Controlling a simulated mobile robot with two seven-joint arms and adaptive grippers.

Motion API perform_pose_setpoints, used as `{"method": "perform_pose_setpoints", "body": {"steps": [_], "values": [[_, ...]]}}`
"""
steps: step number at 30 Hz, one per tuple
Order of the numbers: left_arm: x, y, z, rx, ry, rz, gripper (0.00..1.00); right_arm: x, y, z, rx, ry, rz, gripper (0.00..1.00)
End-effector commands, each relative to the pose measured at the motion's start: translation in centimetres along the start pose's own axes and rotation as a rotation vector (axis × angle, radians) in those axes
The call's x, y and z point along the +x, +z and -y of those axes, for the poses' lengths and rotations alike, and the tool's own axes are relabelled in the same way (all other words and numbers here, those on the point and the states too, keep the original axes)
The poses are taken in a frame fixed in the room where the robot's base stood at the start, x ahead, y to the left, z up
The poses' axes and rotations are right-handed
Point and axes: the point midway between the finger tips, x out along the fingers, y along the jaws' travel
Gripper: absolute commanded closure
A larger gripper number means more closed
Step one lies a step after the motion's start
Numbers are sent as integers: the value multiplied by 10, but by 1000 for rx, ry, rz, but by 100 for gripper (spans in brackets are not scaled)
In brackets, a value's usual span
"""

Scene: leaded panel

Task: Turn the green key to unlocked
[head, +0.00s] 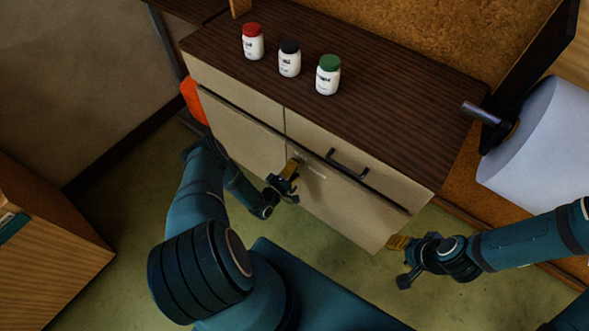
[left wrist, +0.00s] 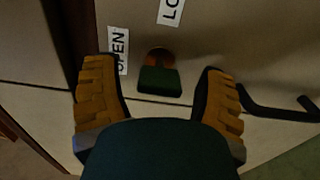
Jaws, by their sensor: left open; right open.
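The green key (left wrist: 159,82) sits in a round copper-coloured lock on the cabinet front, in the left wrist view. An OPEN label (left wrist: 118,50) is on its left and a second label (left wrist: 171,10), cut off and starting "LO", is above it. My left gripper (left wrist: 158,92) is open, with one finger on each side of the key and gaps between; contact is not seen. In the head view my left gripper (head: 289,170) is at the cabinet front and hides the key. My right gripper (head: 397,243) is open and empty by the cabinet's lower right corner.
The cabinet (head: 240,135) has a dark wooden top with a red-capped jar (head: 253,42), a black-capped jar (head: 289,59) and a green-capped jar (head: 328,75). A dark handle (head: 347,165) is right of my left gripper. A large white roll (head: 540,140) is at the right.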

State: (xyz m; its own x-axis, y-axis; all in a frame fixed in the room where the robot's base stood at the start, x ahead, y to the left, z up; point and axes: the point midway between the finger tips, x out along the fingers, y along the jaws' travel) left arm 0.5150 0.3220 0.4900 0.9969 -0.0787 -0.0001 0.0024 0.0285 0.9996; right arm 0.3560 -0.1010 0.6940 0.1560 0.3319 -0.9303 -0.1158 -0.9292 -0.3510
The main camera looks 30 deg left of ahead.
Motion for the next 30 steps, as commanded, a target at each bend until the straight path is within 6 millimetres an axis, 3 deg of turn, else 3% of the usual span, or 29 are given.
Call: {"method": "perform_pose_setpoints", "body": {"steps": [5,21,30], "values": [[-10,-1,0,1,-2,-2,29,0,0,0,0,0,0,53],[-107,0,0,0,-2,-1,29,0,0,0,0,0,0,53],[-120,0,0,-1,0,0,29,0,0,0,0,0,0,53]]}}
